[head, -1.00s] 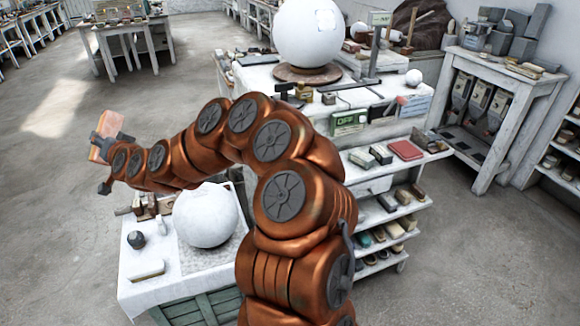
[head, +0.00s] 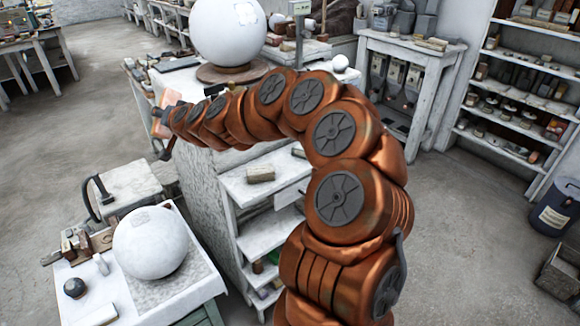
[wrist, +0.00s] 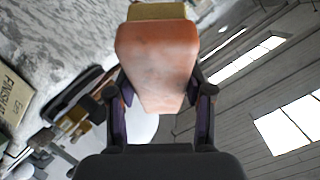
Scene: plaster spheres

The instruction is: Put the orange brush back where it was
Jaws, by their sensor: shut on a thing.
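The orange brush (wrist: 155,60) fills the upper middle of the wrist view, with a tan bristle end (wrist: 157,11) at the top. My gripper (wrist: 160,105) is shut on its narrower end, one finger on each side. In the head view my gripper (head: 162,128) is at the far end of my arm, in front of the tall white workbench. The orange brush (head: 171,97) shows there only partly, behind the gripper and arm. I cannot tell its former place from these views.
A large white sphere (head: 229,30) stands on a brown turntable (head: 232,73). Another white sphere (head: 151,243) sits on a low table at lower left, with small tools beside it. A white shelf (head: 262,176) holds a block. Open floor (head: 480,215) lies at right.

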